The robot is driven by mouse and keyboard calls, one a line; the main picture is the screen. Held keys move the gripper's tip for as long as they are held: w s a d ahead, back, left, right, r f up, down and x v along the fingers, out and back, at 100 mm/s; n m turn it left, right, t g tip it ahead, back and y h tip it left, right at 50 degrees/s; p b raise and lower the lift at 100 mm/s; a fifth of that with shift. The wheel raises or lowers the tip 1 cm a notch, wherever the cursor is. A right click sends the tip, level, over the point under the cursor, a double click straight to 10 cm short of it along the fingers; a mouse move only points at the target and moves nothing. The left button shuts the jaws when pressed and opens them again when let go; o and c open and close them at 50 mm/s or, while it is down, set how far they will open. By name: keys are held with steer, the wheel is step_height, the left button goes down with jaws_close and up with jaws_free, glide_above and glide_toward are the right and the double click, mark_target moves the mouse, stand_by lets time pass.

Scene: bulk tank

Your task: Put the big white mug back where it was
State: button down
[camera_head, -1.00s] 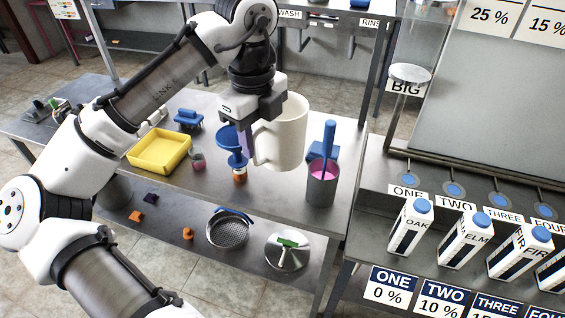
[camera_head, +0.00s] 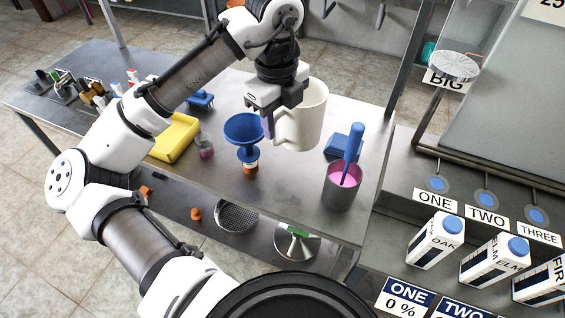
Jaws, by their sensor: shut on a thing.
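The big white mug (camera_head: 304,114) is upright in the head view, right of the middle. My gripper (camera_head: 270,122) is shut on it at its left side, by the handle. The mug appears above the steel table, between the blue funnel (camera_head: 243,128) and a blue block (camera_head: 344,142); its exact height is hard to tell. A round metal disc (camera_head: 454,65) on a stand, with a BIG label (camera_head: 445,79) beneath it, stands at the upper right and holds nothing.
A grey cup of pink liquid with a blue handle (camera_head: 341,186) stands on the table (camera_head: 290,200) right of the mug. A small jar (camera_head: 205,146) and a yellow tray (camera_head: 174,138) are left. Labelled cartons (camera_head: 435,240) line the right bench.

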step_height(320, 180, down, 14)
steer(key=p, duration=0.1)
stand_by(0.4)
steer(key=shift+f, duration=0.2)
steer(key=c, duration=0.9)
jaws_free()
steer(key=shift+r, duration=0.15)
step_height(320, 180, up, 12)
steer(key=shift+s+a+r+b, duration=0.1)
steer(key=shift+b, duration=0.7)
